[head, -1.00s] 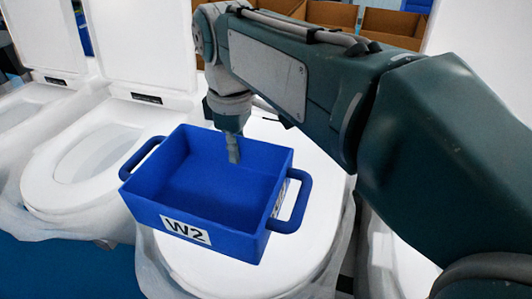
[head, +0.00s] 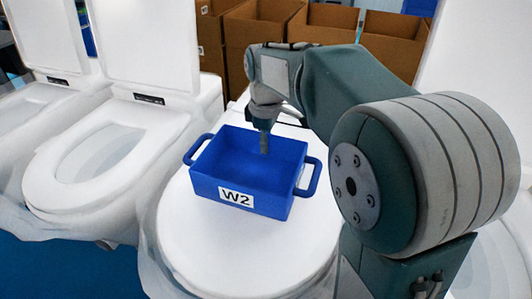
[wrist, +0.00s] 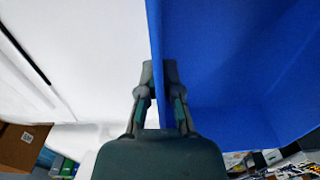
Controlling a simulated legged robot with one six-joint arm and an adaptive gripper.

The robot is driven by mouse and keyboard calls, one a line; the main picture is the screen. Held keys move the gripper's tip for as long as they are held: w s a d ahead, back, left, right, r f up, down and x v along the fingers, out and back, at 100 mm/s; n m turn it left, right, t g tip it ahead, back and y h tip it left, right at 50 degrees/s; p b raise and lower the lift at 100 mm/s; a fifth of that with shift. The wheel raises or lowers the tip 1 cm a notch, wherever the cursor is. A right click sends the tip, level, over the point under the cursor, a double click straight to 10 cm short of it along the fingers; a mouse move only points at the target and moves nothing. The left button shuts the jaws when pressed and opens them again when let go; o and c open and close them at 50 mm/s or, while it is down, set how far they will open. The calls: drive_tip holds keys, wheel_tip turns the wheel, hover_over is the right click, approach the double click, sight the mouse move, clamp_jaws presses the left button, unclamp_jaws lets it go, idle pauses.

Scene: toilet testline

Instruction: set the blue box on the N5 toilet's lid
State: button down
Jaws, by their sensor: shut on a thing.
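The blue box (head: 212,187), labelled W2 and with a handle at each end, is over the closed white lid (head: 235,255) of the middle toilet. It looks level. I cannot tell whether it rests on the lid or hangs just above it. No N5 label is readable on this toilet. My gripper (head: 264,146) is shut on the far wall of the box. In the wrist view my gripper's fingers (wrist: 159,75) straddle the blue box's wall (wrist: 225,70), with one finger inside. The far part of the lid is partly hidden by the box and arm.
A toilet with its lid raised and bowl open (head: 95,165) stands to the left, with another (head: 30,100) beyond it. Cardboard boxes (head: 262,30) stand behind. Bare lid shows in front of the blue box.

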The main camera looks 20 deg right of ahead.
wheel_tip(320, 180, down, 3)
drive_tip(key=shift+w+r, duration=0.1)
drive_tip(key=shift+w, duration=0.05)
drive_tip(key=shift+f, duration=0.3)
drive_tip(key=shift+d, duration=0.2)
drive_tip(key=shift+f, duration=0.1)
drive_tip(key=c, duration=0.8)
unclamp_jaws()
drive_tip(key=shift+a, duration=0.15)
wheel_tip(320, 180, up, 12)
